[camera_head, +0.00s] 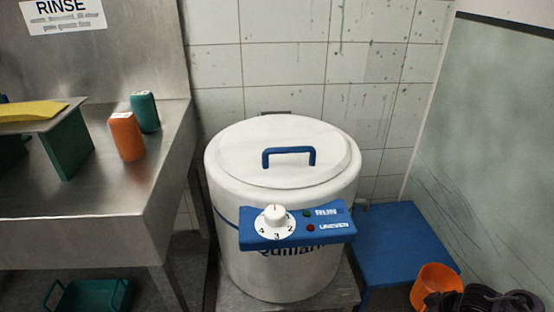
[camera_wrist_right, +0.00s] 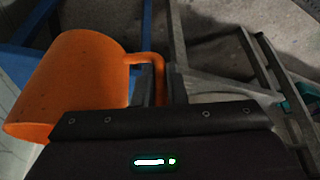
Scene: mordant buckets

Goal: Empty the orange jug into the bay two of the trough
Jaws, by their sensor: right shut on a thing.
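The orange jug (camera_head: 437,283) is at the bottom right of the head view, beside the blue stand. My right gripper (camera_head: 482,300) is dark and partly cut off by the lower edge there. In the right wrist view the orange jug (camera_wrist_right: 75,85) is at the left, lying sideways in the picture. My right gripper (camera_wrist_right: 160,88) is shut on its handle. The inside of the jug cannot be made out. My left gripper is in neither view. I cannot make out the numbered bays of a trough in these views.
A white lidded drum (camera_head: 285,230) with a blue control panel stands in the middle. A low blue stand (camera_head: 405,240) is to its right. A steel counter (camera_head: 100,190) at the left bears an orange container (camera_head: 126,136) and a green one (camera_head: 145,111). A green tray (camera_head: 90,296) is below.

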